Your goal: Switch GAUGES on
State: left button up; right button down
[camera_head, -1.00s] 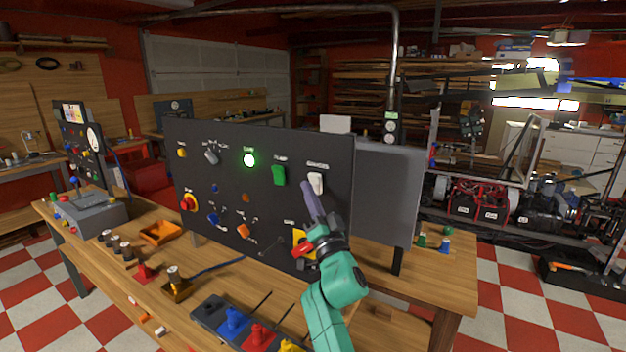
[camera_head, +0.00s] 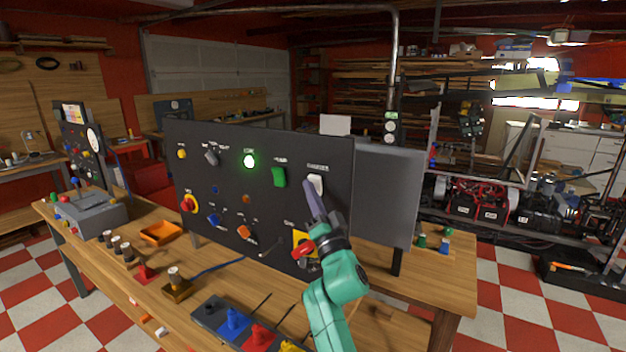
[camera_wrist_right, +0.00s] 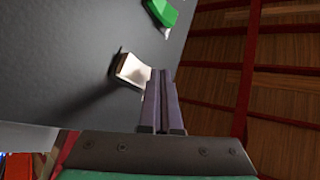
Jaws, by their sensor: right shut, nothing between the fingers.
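The GAUGES switch is a white rocker (camera_head: 316,184) at the upper right of the dark panel (camera_head: 225,185), below its label. It also shows in the right wrist view (camera_wrist_right: 132,70), tilted out from the panel face. My right gripper (camera_head: 308,184) is shut and empty. Its fingertips are at the left lower edge of the white rocker in the head view. In the right wrist view the tips (camera_wrist_right: 162,72) are right beside the rocker's edge; I cannot tell if they touch. My left gripper is not in view.
A red-and-yellow knob (camera_head: 189,203) is at the panel's left. The wooden bench (camera_head: 130,262) holds an orange tray (camera_head: 161,233) and several coloured parts.

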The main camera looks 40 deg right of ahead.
jog(key=shift+w+d+r, duration=0.15)
jog(key=shift+d+r, duration=0.05)
jog(key=shift+d, duration=0.2)
dwell(0.8)
jog(key=shift+s+a+f, duration=0.15)
jog(key=shift+a+f, duration=0.05)
jog(key=shift+a, duration=0.25)
jog(key=shift+s+a+f, duration=0.1)
jog(key=shift+a+f, duration=0.1)
jog(key=shift+a, duration=0.2)
jog(key=a, duration=0.1)
jog(key=s+a+f+b, duration=0.1)
jog(key=a, duration=0.1)
jog(key=a+f+b, duration=0.1)
jog(key=shift+s+a, duration=0.15)
jog(key=shift+s, duration=0.05)
jog(key=shift+f, duration=0.15)
